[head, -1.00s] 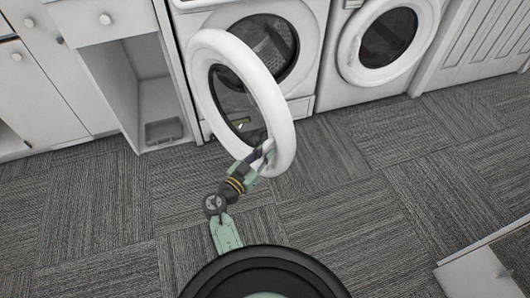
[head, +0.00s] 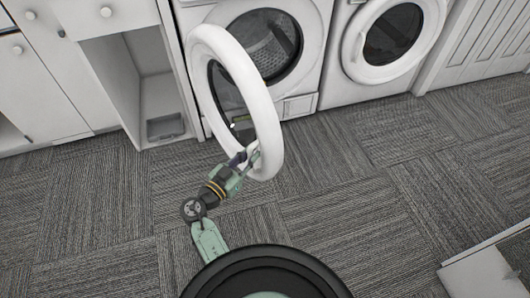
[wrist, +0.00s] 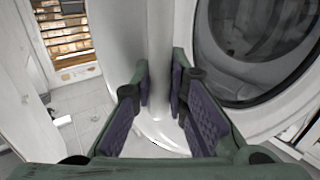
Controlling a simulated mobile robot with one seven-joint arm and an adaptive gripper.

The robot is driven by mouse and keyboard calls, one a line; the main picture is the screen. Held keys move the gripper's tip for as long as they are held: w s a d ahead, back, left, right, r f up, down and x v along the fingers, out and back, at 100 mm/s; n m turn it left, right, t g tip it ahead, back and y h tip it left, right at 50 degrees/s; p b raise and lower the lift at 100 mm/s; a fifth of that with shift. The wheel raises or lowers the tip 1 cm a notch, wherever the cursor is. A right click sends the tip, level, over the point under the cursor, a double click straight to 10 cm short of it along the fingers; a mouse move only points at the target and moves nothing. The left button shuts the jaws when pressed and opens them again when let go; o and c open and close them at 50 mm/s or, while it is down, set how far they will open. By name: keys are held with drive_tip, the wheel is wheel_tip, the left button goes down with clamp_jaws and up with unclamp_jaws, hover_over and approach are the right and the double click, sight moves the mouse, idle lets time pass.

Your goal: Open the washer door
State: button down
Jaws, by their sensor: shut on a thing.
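The washer door (head: 268,118) is a thick white ring with dark glass. It stands swung out from the front of the left white washer (head: 309,66), whose dark round drum opening (head: 266,46) shows behind it. My gripper (head: 249,157) is at the lower free side of the door ring, shut on its rim. In the wrist view the purple-padded fingers of my gripper (wrist: 161,80) lie on both sides of the white door rim (wrist: 157,45). The exact contact of the pads is partly hidden.
A second washer or dryer (head: 352,47) with a closed round door stands to the right. White cabinets (head: 100,62) with an open bay and a small grey bin (head: 165,127) stand to the left. Carpet around the door is clear. A pale low slab (head: 485,272) lies at the lower right.

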drive_tip(key=s+a+b, duration=0.2)
drive_tip(key=s+a, duration=0.1)
drive_tip(key=a, duration=0.5)
drive_tip(key=shift+s+a, duration=0.15)
drive_tip(key=shift+r, duration=0.1)
drive_tip(key=c, duration=1.6)
unclamp_jaws()
drive_tip(key=shift+o, duration=0.2)
drive_tip(key=shift+s, duration=0.1)
drive_tip(key=v, duration=1.1)
drive_tip(key=shift+s+a, duration=0.15)
drive_tip(key=shift+s, duration=0.25)
